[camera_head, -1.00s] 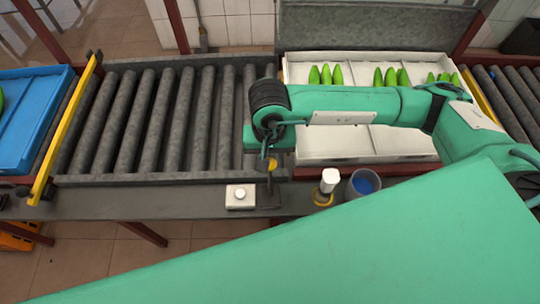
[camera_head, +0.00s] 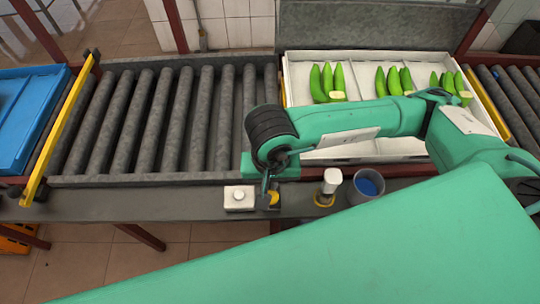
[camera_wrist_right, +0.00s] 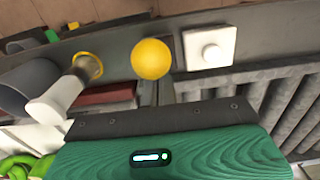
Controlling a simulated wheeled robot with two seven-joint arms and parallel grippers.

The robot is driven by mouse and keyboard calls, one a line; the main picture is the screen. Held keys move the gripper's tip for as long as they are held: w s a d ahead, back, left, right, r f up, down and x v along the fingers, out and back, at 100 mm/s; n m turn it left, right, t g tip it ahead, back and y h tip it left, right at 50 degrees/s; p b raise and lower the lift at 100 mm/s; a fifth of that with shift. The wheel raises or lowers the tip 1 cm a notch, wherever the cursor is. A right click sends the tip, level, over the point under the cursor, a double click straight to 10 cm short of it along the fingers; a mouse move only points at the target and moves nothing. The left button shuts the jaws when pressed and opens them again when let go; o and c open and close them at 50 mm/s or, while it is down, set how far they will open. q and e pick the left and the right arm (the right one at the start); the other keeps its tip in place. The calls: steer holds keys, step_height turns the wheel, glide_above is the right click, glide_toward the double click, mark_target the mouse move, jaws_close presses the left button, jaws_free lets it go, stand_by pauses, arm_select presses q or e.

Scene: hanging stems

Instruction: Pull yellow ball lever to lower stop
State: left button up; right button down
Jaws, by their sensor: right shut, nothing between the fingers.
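The yellow ball (camera_head: 274,199) of the lever shows partly behind my right gripper (camera_head: 265,188), low at the conveyor's front rail. In the right wrist view the yellow ball (camera_wrist_right: 151,58) is whole and round, beside a white button box (camera_wrist_right: 209,46). My right gripper is shut with nothing between its fingers. It is right at the lever in the head view; whether it touches the ball I cannot tell. The lever's stem and slot are mostly hidden. My left gripper is not in view.
The button box (camera_head: 239,198) is just left of the lever. A white-capped post on a yellow ring (camera_head: 330,185) and a grey cup with blue inside (camera_head: 367,185) stand to the right. A white tray (camera_head: 350,150) with green bananas (camera_head: 326,82) lies behind my right arm.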

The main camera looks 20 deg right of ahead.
steer(key=shift+w+d+f+b, duration=0.1)
steer(key=shift+w+b, duration=0.25)
steer(key=shift+b, duration=0.15)
steer(key=shift+w, duration=0.15)
steer(key=shift+w+d, duration=0.1)
step_height(320, 180, up, 10)
steer(key=p, duration=0.2)
steer(key=shift+p, duration=0.3)
stand_by(0.4)
